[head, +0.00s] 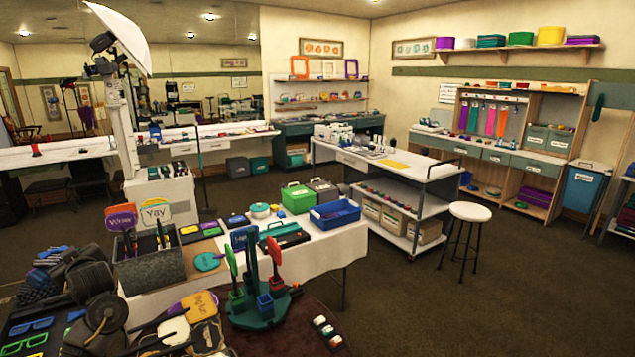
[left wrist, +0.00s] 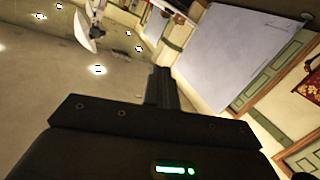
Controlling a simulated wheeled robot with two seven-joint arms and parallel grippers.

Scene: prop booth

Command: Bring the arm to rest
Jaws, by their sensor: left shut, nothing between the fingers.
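My left gripper (left wrist: 163,88) shows in the left wrist view as a dark body with its fingers together in the middle of the picture. It is shut and nothing is held in it. The wrist view is tilted, with ceiling lights, a white umbrella (left wrist: 82,35) and a large pale panel (left wrist: 235,50) beyond the fingers; nothing is seen touching the gripper. In the head view I cannot make out either gripper's fingers. My right gripper is not in view.
In the head view a white-topped table (head: 335,243) holds a grey sign box (head: 150,270), a green crate (head: 298,198) and a blue basket (head: 335,214). A green stand (head: 262,312) with coloured cups is in front. A white stool (head: 470,212) stands right; carpet around it is clear.

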